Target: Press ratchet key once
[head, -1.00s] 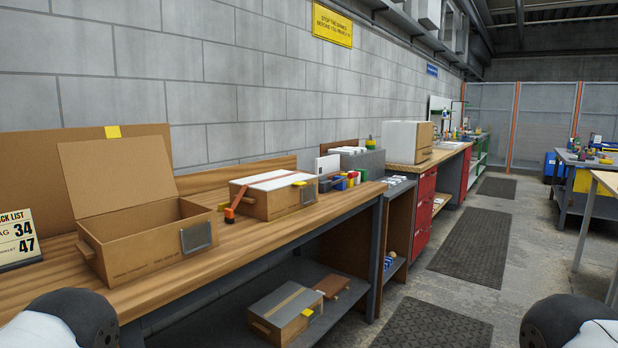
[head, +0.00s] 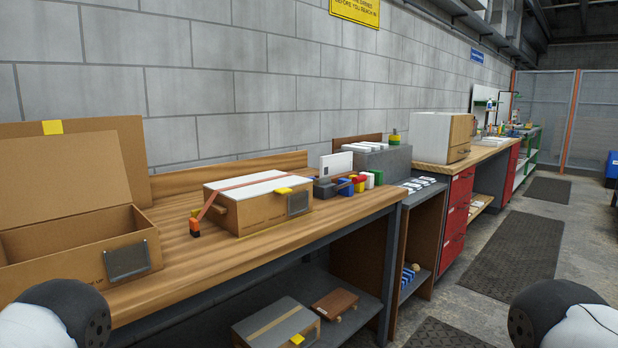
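A closed cardboard box (head: 262,213) with a white top stands on the wooden workbench. A reddish strap (head: 243,185) runs across its top and hangs down past its left end. An orange and black piece (head: 194,223) sits at the strap's lower end, on or just above the bench top; I cannot tell whether this is the ratchet key. A yellow tab (head: 283,191) shows at the box's front edge, above a grey plate (head: 298,203). Neither gripper is in view; only rounded dark and white parts of my arms show at the bottom corners.
An open cardboard box (head: 75,250) stands at the left of the bench (head: 185,275). Small coloured blocks (head: 358,183) and a grey block (head: 385,158) stand right of the closed box. A lower shelf holds another box (head: 277,330). Floor at the right is clear, with dark mats (head: 500,262).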

